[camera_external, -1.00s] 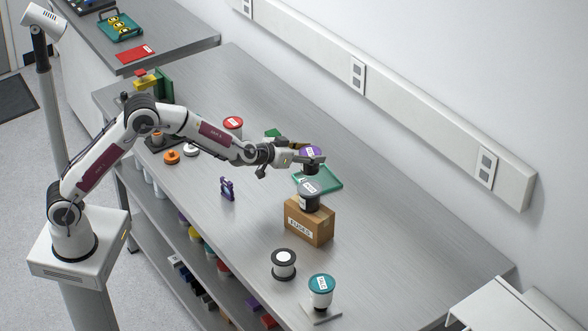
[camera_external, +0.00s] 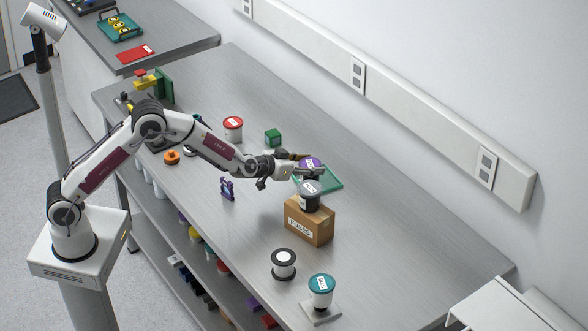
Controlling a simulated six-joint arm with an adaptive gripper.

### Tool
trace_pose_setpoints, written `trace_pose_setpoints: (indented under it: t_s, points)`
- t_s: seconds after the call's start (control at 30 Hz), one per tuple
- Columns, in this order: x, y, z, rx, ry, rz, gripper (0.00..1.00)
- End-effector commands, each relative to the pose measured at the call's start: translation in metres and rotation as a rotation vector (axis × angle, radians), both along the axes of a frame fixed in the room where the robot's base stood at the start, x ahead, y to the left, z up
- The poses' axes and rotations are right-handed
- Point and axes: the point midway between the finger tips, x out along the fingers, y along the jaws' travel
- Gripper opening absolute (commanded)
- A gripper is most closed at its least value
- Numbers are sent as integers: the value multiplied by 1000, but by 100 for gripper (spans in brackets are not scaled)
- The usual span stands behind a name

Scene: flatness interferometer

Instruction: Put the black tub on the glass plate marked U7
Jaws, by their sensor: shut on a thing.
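My gripper (camera_external: 314,173) reaches to the right over the middle of the bench. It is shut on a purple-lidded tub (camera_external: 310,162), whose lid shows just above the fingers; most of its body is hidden. I cannot read a U7 mark on anything.
A white-topped tub (camera_external: 283,262) and a teal-lidded tub (camera_external: 321,286) on a pale plate (camera_external: 333,311) stand nearer. A red-lidded tub (camera_external: 233,124), green block (camera_external: 273,137) and purple piece (camera_external: 227,188) stand left. The bench's right side is clear.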

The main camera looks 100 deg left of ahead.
Motion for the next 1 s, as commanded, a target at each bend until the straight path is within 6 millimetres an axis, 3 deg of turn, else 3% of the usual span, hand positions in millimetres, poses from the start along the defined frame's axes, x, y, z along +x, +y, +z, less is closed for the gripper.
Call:
trace_pose_setpoints:
  t_s: [0.4,0.43,0.5,1.0]
  points:
    - [0,0,-3,1,0,0,25]
    - [0,0,-3,1,1,-1,55]
    - [0,0,-3,1,1,0,67]
    - [-1,-1,1,0,0,0,67]
